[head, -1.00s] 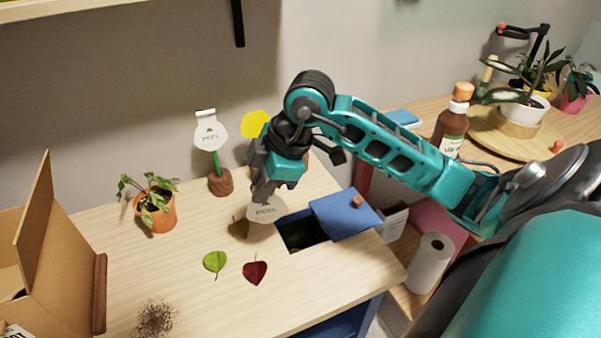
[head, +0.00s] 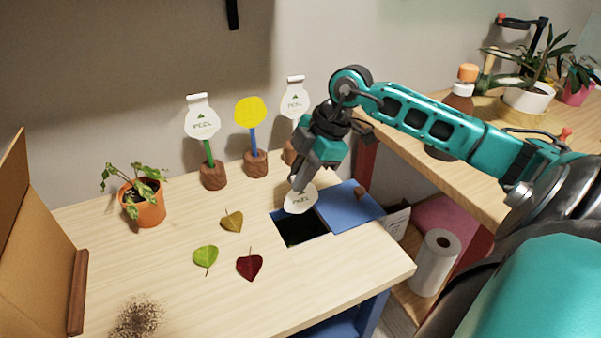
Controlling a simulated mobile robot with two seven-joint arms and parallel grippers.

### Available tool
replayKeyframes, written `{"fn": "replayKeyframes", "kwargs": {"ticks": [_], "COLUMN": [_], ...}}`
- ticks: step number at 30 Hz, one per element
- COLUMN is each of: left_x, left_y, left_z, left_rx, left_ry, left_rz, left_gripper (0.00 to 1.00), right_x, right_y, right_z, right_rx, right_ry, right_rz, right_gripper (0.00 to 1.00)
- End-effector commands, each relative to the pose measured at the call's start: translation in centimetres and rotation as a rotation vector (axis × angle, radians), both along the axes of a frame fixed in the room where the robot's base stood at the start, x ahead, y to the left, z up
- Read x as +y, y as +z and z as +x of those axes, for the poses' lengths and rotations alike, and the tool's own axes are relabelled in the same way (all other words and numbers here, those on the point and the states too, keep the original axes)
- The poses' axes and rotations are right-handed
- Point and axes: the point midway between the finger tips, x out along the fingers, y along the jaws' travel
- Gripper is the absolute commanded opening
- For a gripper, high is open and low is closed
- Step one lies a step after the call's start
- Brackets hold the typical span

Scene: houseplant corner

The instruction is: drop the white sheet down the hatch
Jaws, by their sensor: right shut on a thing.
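The white sheet (head: 300,199), a rounded piece with "PEEL" print, hangs from my right gripper (head: 297,181), which is shut on its upper part. The sheet is over the back part of the hatch (head: 299,229), a dark square opening in the table top. The blue hatch lid (head: 350,207) lies open to the right of the opening, with a small brown knob (head: 361,193). My left gripper is not in view.
White and yellow tags on wooden stands (head: 213,175) stand behind. A potted plant (head: 145,203) is at the left. A cardboard box (head: 38,240) is at the left edge. A paper roll (head: 435,262) stands right, lower down.

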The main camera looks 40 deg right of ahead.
Motion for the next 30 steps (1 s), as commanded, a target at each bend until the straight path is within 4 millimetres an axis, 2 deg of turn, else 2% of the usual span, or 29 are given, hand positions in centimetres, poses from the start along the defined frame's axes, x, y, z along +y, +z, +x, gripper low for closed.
{"fn": "replayKeyframes", "kwargs": {"ticks": [1,12,21,30], "left_x": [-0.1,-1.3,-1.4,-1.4], "left_y": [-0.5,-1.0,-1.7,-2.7], "left_z": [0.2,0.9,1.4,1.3], "left_rx": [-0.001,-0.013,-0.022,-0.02], "left_ry": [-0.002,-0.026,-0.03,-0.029], "left_rz": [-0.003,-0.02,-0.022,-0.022], "left_gripper": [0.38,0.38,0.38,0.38], "right_x": [0.0,0.0,0.0,0.0], "right_y": [-1.0,-4.1,-6.8,-8.5], "right_z": [0.0,0.0,0.0,0.0], "right_rx": [0.0,0.0,0.002,0.001], "right_ry": [0.0,0.0,-0.001,-0.001], "right_rz": [0.0,-0.001,0.0,-0.001], "right_gripper": [0.0,0.0,0.0,0.0]}}
